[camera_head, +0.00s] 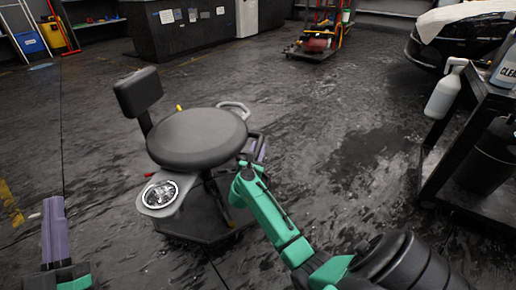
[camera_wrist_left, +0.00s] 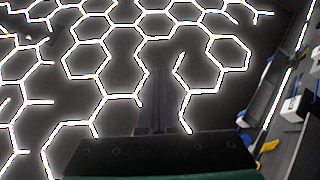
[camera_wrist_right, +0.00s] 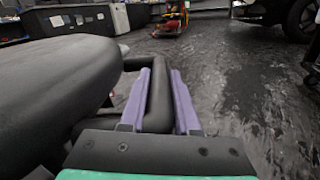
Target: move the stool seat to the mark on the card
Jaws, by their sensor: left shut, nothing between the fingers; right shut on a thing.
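The stool has a round black seat (camera_head: 197,137), a small backrest (camera_head: 138,91) at its left and a base on the wet dark floor. My right gripper (camera_head: 256,148) is shut on a black bar at the seat's right side; in the right wrist view the purple fingers straddle this black handle (camera_wrist_right: 160,95), beside the seat (camera_wrist_right: 55,85). My left gripper (camera_head: 54,225) is shut and empty at the lower left, apart from the stool. The left wrist view shows ceiling lights.
A black cart (camera_head: 470,130) with a spray bottle (camera_head: 445,92) stands at the right. A car (camera_head: 465,38) is at the back right. A wheeled trolley (camera_head: 318,35) and a dark counter (camera_head: 185,30) are at the back. The floor around the stool is mostly clear.

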